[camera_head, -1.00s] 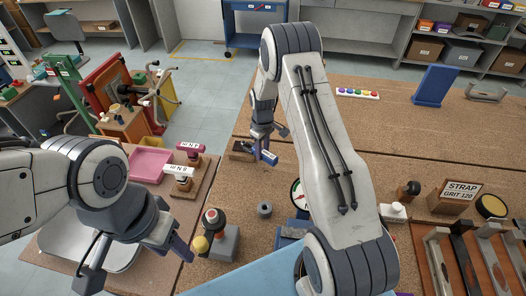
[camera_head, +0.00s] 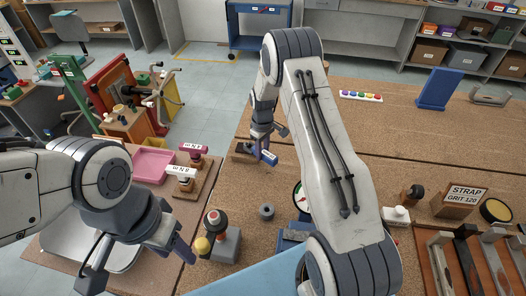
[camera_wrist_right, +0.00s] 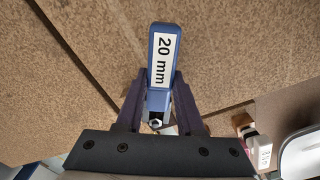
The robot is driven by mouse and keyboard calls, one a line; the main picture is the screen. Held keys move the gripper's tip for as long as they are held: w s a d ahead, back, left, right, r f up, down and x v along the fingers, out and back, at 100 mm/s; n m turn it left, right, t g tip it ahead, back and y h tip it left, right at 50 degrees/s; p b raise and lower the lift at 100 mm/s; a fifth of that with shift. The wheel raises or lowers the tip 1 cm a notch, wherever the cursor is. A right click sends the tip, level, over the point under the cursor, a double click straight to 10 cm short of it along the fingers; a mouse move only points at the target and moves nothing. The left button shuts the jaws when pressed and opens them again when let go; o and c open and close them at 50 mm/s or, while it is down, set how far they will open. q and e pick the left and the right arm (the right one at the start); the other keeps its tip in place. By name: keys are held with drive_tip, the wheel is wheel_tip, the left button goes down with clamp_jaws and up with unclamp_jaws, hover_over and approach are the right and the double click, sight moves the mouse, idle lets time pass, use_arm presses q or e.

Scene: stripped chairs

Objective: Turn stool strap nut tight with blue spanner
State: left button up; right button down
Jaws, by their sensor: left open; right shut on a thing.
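My right gripper (camera_head: 262,147) is low over the brown bench at the end of the raised right arm. It is shut on the blue spanner (camera_head: 269,157). In the right wrist view the spanner (camera_wrist_right: 161,30) points away between the two dark fingers of the gripper (camera_wrist_right: 159,82), its white label reading "20 mm". A small shiny hexagonal piece (camera_wrist_right: 155,124) shows at its near end; I cannot tell if it belongs to the spanner. My left gripper (camera_head: 138,265) is open and empty at the lower left. I cannot pick out the stool strap nut for certain.
A red-topped post on a grey block (camera_head: 222,240) with a yellow ball stands close right of my left gripper. A grey ring (camera_head: 267,211) lies on the bench. A pink tray (camera_head: 152,163) is at left. A "STRAP GRIT 120" block (camera_head: 460,200) stands at right.

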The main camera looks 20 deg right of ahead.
drive_tip(key=shift+w+a, duration=0.25)
drive_tip(key=shift+w, duration=0.3)
idle(0.5)
drive_tip(key=shift+s+a+m, duration=0.25)
drive_tip(key=shift+a+m, duration=0.4)
drive_tip(key=shift+m, duration=0.55)
drive_tip(key=shift+a+m, duration=0.4)
drive_tip(key=shift+m, duration=0.2)
drive_tip(key=shift+s+a+m, duration=0.1)
drive_tip(key=shift+a+m, duration=0.2)
drive_tip(key=shift+m, duration=0.3)
drive_tip(key=shift+a, duration=0.1)
drive_tip(key=shift+a+m, duration=0.65)
drive_tip(key=shift+m, duration=0.55)
